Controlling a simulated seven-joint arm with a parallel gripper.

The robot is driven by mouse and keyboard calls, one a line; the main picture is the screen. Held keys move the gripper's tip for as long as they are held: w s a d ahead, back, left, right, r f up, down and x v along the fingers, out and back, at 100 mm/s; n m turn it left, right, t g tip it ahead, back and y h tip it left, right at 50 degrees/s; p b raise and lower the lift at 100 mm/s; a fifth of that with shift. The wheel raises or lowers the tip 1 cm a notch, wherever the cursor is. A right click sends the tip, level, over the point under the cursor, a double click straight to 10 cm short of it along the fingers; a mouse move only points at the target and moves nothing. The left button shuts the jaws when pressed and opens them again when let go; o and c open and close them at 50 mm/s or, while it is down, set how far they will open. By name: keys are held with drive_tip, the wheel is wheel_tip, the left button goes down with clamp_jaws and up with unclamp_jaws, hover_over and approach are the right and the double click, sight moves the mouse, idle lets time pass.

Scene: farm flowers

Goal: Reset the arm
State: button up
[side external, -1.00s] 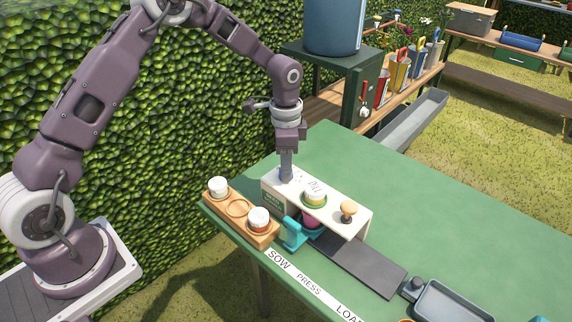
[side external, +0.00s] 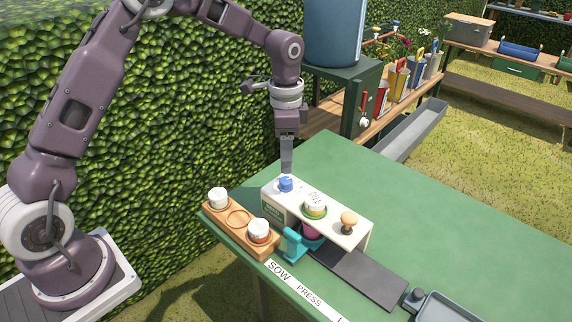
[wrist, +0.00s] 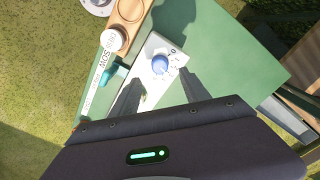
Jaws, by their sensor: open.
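My gripper (side external: 287,170) points straight down just above the blue knob (side external: 285,184) on the white press box (side external: 345,222). The jaws are open and empty, and a gap shows between the fingertips and the knob. In the wrist view, my gripper's two dark fingers (wrist: 160,92) stand apart, with the blue knob (wrist: 159,64) beyond them. The box also carries a green-rimmed round piece (side external: 315,209) and a tan mushroom-shaped knob (side external: 349,219).
A wooden holder (side external: 238,219) with white-topped jars stands left of the box. A teal piece (side external: 292,244) is at its front. A dark strip (side external: 362,277) leads toward a grey tray (side external: 450,308). The green table (side external: 420,190) is clear to the right. A hedge stands behind.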

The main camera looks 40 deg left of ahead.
drive_tip(key=shift+r, duration=0.1)
drive_tip(key=s+r+n+t+y, duration=0.1)
drive_tip(key=s+r+n+t, duration=0.15)
drive_tip(key=s+r, duration=1.1)
drive_tip(key=s+r+n+t+h, duration=0.1)
drive_tip(key=s+n, duration=0.5)
drive_tip(key=s, duration=1.1)
drive_tip(key=shift+s+d+r+t, duration=0.3)
drive_tip(key=shift+r+t, duration=0.4)
drive_tip(key=shift+t, duration=0.35)
